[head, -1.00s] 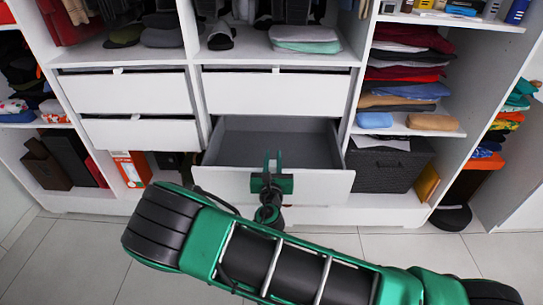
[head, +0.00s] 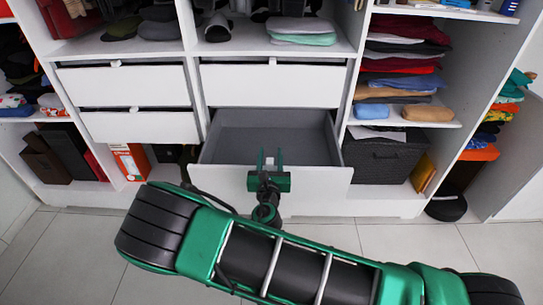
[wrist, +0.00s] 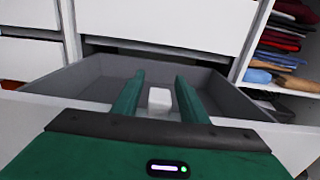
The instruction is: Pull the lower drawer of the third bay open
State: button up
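The lower drawer (head: 225,180) of the bay in the middle of the head view is pulled well out. Its grey inside (head: 270,135) shows empty in the visible part. In the wrist view its white handle tab (wrist: 159,97) stands on the drawer front's top edge. My gripper (head: 269,158) is at the middle of this front edge. In the wrist view my gripper's two green fingers (wrist: 160,90) reach over the edge, one on each side of the tab, with gaps visible beside it. The gripper looks open around the tab.
The upper drawer (head: 272,85) above is shut. Two shut drawers (head: 130,86) are to the left. Shelves with folded clothes (head: 405,60) and a dark basket (head: 385,160) stand to the right. The tiled floor (head: 390,245) in front looks clear.

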jog(key=s, duration=1)
jog(key=shift+s+a, duration=0.2)
jog(key=shift+s, duration=0.1)
